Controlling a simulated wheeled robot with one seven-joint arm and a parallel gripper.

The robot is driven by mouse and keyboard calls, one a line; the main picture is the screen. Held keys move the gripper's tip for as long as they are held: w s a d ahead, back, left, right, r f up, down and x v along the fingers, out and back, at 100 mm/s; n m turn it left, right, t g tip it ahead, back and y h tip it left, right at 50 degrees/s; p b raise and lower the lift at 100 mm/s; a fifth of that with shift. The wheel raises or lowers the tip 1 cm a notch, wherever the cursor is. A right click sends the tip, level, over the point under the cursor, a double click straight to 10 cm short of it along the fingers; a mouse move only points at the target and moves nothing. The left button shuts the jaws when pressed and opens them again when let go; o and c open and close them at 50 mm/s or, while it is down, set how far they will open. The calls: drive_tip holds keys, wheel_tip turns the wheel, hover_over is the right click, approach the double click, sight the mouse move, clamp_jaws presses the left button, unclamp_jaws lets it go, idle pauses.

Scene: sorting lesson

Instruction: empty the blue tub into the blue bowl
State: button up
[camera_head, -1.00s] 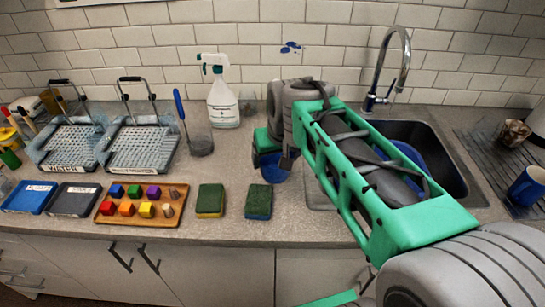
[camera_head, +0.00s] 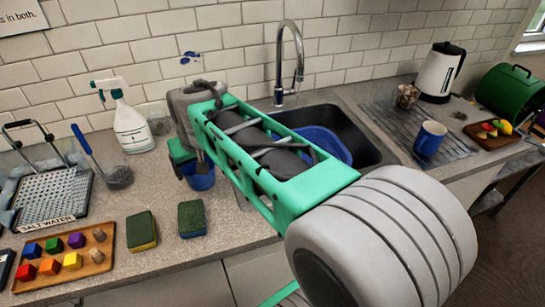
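A small blue container (camera_head: 200,181) is on or just above the counter behind the sponges. A larger blue round vessel (camera_head: 325,140) sits in the sink, partly behind my arm. I cannot tell for sure which is the tub and which is the bowl. My gripper (camera_head: 196,163) points down at the small container's rim, with a dark finger overlapping it. My own wrist and arm hide most of the fingers, so whether they hold the rim cannot be told. The contents of both vessels are not visible.
A tap (camera_head: 290,65) rises behind the sink (camera_head: 367,158). Two sponges (camera_head: 141,231) lie in front of the small container, left of my arm. A spray bottle (camera_head: 130,125) stands behind left. A blue mug (camera_head: 430,138) stands on the draining area at right.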

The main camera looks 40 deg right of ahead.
drive_tip(key=w+d+m+g+h+p, duration=0.25)
drive_tip(key=w+d+m+p, duration=0.6)
drive_tip(key=w+d, duration=0.65)
drive_tip(key=d+f+m+p, duration=0.1)
drive_tip(key=d+f+m, duration=0.1)
drive_tip(key=d, duration=0.3)
drive_tip(key=d+f+m+g+h+p, duration=0.1)
drive_tip(key=d+f+m+p, duration=0.1)
drive_tip(key=d, duration=0.3)
drive_tip(key=w+d+f+m+g+p, duration=0.1)
drive_tip(key=d+f+m+p, duration=0.1)
drive_tip(key=d+f+m, duration=0.2)
drive_tip(key=shift+d+m+h, duration=0.35)
drive_tip(key=shift+d, duration=0.25)
drive_tip(key=shift+d+f, duration=0.2)
drive_tip(key=shift+f, duration=0.05)
drive_tip(key=shift+s, duration=0.1)
